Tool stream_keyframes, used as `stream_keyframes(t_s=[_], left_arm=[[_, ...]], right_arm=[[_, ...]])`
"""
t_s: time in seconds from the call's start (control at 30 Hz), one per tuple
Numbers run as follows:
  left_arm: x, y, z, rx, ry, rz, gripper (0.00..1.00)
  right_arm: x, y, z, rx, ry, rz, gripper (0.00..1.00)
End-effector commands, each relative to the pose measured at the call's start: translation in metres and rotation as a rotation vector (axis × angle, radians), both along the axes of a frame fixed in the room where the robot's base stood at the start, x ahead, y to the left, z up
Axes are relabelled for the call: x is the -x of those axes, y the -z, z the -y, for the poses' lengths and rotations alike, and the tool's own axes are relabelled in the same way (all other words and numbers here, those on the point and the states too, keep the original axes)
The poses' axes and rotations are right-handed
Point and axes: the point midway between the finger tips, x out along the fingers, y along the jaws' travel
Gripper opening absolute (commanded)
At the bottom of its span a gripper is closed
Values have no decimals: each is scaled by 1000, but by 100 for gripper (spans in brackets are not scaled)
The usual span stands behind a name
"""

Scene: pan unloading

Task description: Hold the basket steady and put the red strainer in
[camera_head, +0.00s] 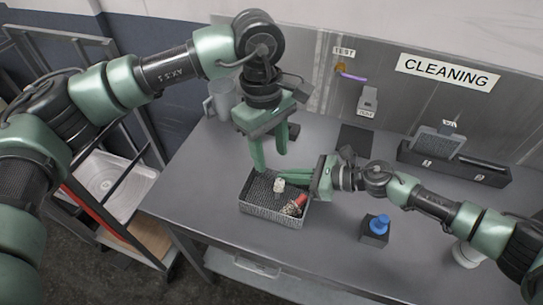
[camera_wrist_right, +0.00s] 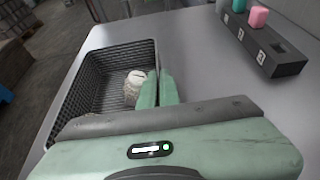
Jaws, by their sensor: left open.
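The grey mesh basket (camera_head: 258,209) stands on the table; its wall also shows in the right wrist view (camera_wrist_right: 83,88). The red strainer (camera_head: 301,200) lies inside at the right end. A white-topped strainer (camera_head: 279,185) is also in the basket, and it shows in the right wrist view (camera_wrist_right: 135,82). My left gripper (camera_head: 270,160) is open and empty, pointing down at the basket's back side, above the white one. The red strainer is hidden in the wrist view.
A dark block with numbered slots (camera_wrist_right: 262,45) holds a pink piece (camera_wrist_right: 258,16). A blue-topped item (camera_head: 378,223) stands right of the basket. A metal pitcher (camera_head: 220,97) is at the back left. A dark rack (camera_head: 455,163) lies at the back right. The front table is clear.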

Motion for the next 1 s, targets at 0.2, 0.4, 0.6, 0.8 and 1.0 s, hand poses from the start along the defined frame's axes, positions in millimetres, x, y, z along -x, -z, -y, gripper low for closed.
stream_keyframes(t_s=[0.2, 0.4, 0.6, 0.8, 1.0], left_arm=[[0, 0, 0, 0, 0, 0, 46], [0, 0, 0, 0, 0, 0, 46], [0, 0, 0, 1, 1, -1, 46], [0, 0, 0, 1, 1, -1, 46], [0, 0, 0, 1, 0, -1, 46]], right_arm=[[0, -1, 0, -1, 0, 0, 0], [0, -1, 0, -1, 0, 0, 0], [0, 0, 0, -1, 0, 0, 28], [0, 0, 0, 0, 0, 0, 28], [4, -6, 15, 1, 2, 0, 28]])
